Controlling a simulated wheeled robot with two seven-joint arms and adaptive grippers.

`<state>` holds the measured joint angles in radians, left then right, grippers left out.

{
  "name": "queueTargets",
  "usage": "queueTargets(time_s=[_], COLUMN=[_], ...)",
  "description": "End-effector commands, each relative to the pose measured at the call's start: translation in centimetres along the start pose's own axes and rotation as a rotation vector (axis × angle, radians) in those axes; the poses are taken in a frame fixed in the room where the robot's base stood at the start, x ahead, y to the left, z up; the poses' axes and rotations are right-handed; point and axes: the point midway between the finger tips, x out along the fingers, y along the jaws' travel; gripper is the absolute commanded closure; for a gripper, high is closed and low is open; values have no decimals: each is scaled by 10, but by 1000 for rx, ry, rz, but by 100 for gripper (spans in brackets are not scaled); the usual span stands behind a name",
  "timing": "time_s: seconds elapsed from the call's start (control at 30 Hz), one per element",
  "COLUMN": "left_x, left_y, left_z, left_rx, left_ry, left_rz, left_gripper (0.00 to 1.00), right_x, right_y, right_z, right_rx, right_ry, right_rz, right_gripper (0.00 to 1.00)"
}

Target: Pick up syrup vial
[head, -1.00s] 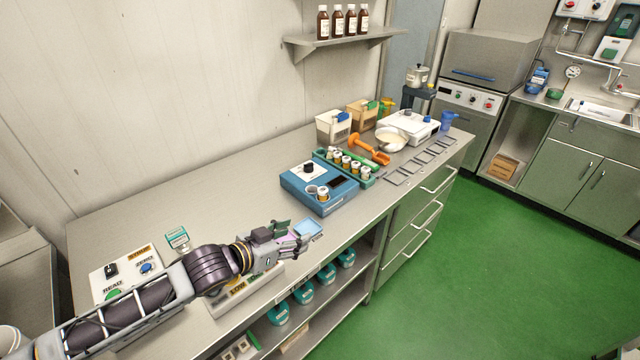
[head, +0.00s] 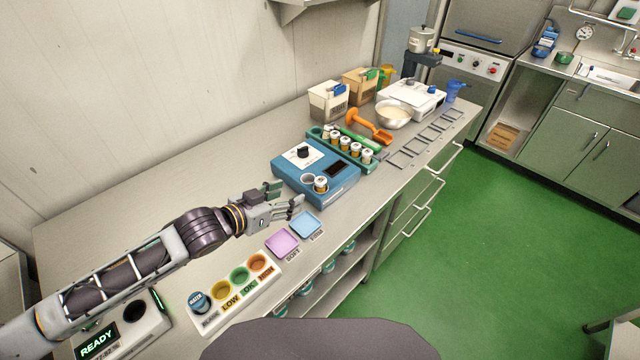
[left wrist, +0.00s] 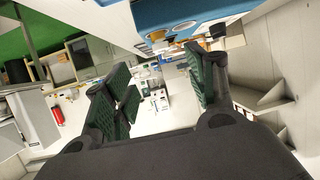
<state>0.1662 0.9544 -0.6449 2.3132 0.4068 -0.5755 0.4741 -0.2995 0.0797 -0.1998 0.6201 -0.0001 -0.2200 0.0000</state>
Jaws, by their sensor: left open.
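Several amber vials with white caps (head: 343,144) stand in a row in a green rack on the bench. Another amber, white-capped vial (head: 320,184) stands in a well at the front of the blue device (head: 334,186), beside a round well that looks empty. I cannot tell by label which is the syrup vial. My left gripper (head: 285,198) is open and empty, just left of the blue device and above the bench. In the left wrist view its green-padded fingers (left wrist: 163,88) are apart, with the blue device (left wrist: 185,12) beyond them at the top. My right gripper is not in view.
A white strip with coloured cups (head: 235,290), a pink tray (head: 282,244) and a blue tray (head: 307,225) lie near the front edge. Behind the rack are an orange scoop (head: 368,127), a bowl (head: 393,114) and bins (head: 327,102). The bench's back left is clear.

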Motion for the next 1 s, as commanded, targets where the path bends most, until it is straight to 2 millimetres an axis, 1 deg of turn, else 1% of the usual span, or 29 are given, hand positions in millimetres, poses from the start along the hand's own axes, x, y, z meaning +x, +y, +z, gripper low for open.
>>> queueTargets(time_s=[0.2,0.43,1.0], left_x=[0,8,56], left_y=[0,-1,0], left_z=[0,0,-2], left_rx=[0,-1,-1], left_ry=[0,1,1], left_rz=[0,-1,0], left_gripper=[44,44,44], right_x=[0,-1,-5], right_y=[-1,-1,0], right_z=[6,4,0], right_rx=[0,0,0], right_ry=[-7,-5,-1], right_rz=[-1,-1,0], right_gripper=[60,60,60])
